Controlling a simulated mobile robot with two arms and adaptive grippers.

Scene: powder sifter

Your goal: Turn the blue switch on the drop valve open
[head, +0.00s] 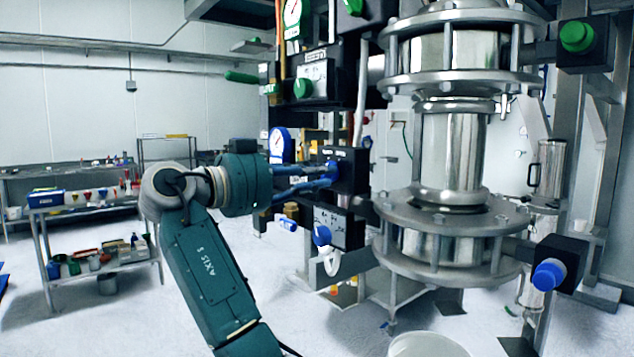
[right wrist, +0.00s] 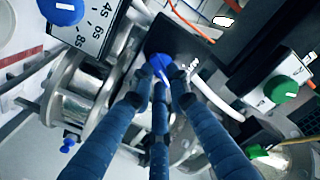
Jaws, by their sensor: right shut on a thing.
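The blue switch (right wrist: 160,61) sits on a black control box (head: 347,170) at the centre of the head view, left of the steel sifter column. My right gripper (head: 326,180) reaches it from the left, with its long blue fingers closed around the switch. In the right wrist view my right gripper's fingertips (right wrist: 163,78) meet at the switch and partly cover it. The fingers hide much of the switch in the head view, so its exact angle is hard to tell. My left gripper is not in view.
Below the box is a blue dial knob (head: 322,235) on a marked plate. Another blue knob (head: 549,275) is at lower right. Green knobs (head: 303,88) (head: 577,37) sit higher up. The steel column (head: 452,150) stands close on the right. A shelf (head: 95,203) stands at far left.

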